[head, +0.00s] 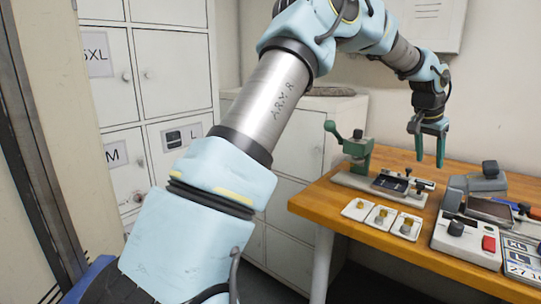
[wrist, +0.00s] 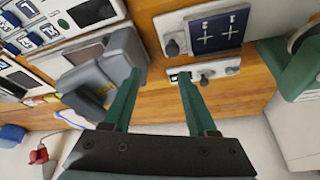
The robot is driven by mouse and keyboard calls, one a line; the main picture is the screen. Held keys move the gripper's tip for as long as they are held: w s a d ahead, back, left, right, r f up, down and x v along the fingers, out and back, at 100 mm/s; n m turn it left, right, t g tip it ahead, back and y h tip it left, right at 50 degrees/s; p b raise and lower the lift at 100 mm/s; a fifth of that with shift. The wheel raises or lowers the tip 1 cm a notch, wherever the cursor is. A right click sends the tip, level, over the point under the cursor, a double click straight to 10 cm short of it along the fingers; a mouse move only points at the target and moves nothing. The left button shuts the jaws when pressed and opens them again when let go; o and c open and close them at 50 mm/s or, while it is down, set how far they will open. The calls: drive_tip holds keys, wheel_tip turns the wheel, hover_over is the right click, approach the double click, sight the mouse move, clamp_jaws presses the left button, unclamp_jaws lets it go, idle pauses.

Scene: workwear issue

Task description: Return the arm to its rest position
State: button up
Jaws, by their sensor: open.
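My gripper (head: 430,145) is at the end of my arm, which reaches up and to the right across the head view. It hangs above the wooden table (head: 310,203) with its green fingers pointing down. In the wrist view my gripper (wrist: 160,80) shows its two green fingers spread apart, with nothing between them. It is clear of the things on the table in the head view.
The table bears a green lever press (head: 357,150), small white trays (head: 381,217), a grey machine (head: 478,185) and a white control box (head: 465,238) with a red button. White lockers (head: 170,70) stand at the left. A wall box (head: 430,22) hangs behind my arm.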

drive_tip(key=a+f+n+y, duration=0.1)
drive_tip(key=a+f+n, duration=0.1)
drive_tip(key=a, duration=1.2)
drive_tip(key=a+f+n+y, duration=0.1)
drive_tip(key=a+f+n, duration=0.2)
drive_tip(key=a, duration=1)
drive_tip(key=s+a+f+n, duration=0.2)
drive_tip(key=s+a+n, duration=0.1)
drive_tip(key=s+a, duration=0.5)
drive_tip(key=s+a+f+n+y, duration=0.1)
drive_tip(key=s+a+f+n, duration=0.1)
drive_tip(key=s+a, duration=0.6)
drive_tip(key=a+n, duration=0.1)
drive_tip(key=a, duration=0.6)
drive_tip(key=shift+f+g+y, duration=0.2)
drive_tip(key=shift+g+y, duration=0.1)
